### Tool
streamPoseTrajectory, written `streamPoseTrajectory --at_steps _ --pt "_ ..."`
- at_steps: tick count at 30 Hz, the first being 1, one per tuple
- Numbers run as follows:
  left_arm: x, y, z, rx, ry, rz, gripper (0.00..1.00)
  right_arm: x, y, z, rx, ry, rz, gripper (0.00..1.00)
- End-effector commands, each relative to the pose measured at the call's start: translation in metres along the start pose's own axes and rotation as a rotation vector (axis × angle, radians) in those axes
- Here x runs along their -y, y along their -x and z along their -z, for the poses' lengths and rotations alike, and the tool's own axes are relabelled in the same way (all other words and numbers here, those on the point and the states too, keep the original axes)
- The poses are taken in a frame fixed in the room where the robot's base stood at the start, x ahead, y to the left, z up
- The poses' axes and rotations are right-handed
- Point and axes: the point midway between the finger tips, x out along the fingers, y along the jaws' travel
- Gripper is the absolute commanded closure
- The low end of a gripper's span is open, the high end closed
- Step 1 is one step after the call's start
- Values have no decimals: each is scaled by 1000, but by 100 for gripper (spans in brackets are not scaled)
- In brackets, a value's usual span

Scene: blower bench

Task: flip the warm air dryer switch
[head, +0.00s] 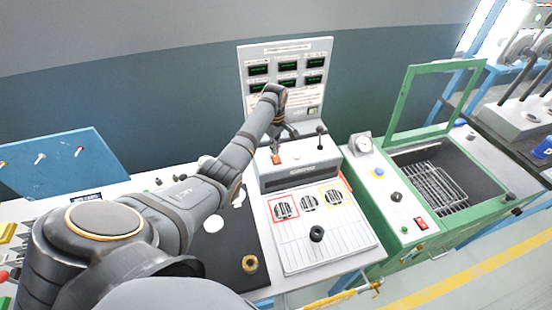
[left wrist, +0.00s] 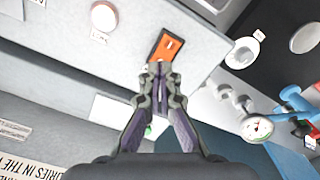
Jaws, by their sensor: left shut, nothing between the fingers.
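An orange rocker switch (head: 277,159) in a dark frame sits on the sloped light top of a grey box (head: 318,171), which I take to be the dryer. The switch also shows large in the left wrist view (left wrist: 166,45). My left gripper (head: 284,139) is above the box top, just behind the switch. In the left wrist view its fingertips (left wrist: 160,70) are together, empty, and right beside the near end of the switch. I cannot tell whether they touch it. My right gripper is not in view.
A black-knobbed lever (head: 320,131) rises right of the switch. A panel with several green displays (head: 287,68) stands behind. A vented plate with a black knob (head: 317,234) lies in front. A green-framed machine (head: 440,180) stands at the right, with a round gauge (head: 363,144) beside it.

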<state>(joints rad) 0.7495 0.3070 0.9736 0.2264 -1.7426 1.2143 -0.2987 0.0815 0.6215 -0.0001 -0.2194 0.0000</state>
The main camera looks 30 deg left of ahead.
Motion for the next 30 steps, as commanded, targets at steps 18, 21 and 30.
streamPoseTrajectory --at_steps 18,21,30 --pt "0 -4 0 0 0 0 100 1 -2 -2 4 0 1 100" --pt "0 -6 0 0 0 1 100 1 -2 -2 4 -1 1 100" --pt "0 -10 0 0 0 1 100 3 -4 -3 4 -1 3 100"
